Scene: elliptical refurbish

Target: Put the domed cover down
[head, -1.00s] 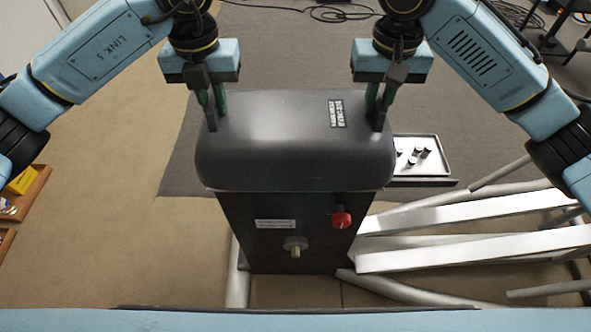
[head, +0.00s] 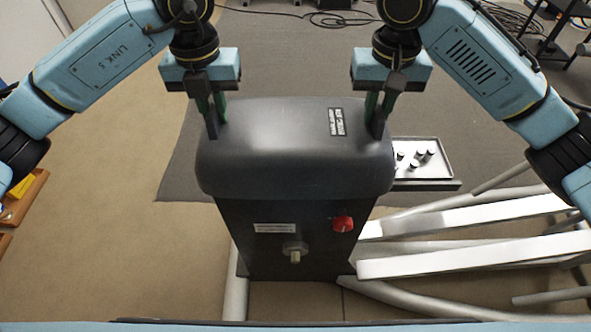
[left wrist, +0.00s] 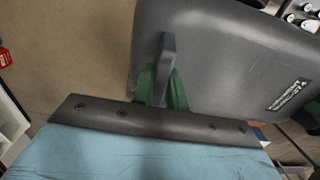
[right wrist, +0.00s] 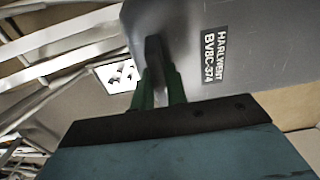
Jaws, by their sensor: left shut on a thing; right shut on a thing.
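The dark grey domed cover (head: 295,150) is in the middle of the head view, above a black machine body (head: 275,235) with a red knob (head: 343,223) and a brass stub. My left gripper (head: 213,122) is shut on the cover's left far edge. My right gripper (head: 377,118) is shut on its right far edge. The cover also fills much of the left wrist view (left wrist: 225,60) and the right wrist view (right wrist: 255,85), where its label shows. Whether the cover's lower rim touches the body is hidden from the head view.
A tray (head: 425,160) with several small dark parts lies right of the machine. Silver frame tubes (head: 470,215) spread at the lower right. Wooden trays (head: 25,200) are at the left edge. Cables lie at the back.

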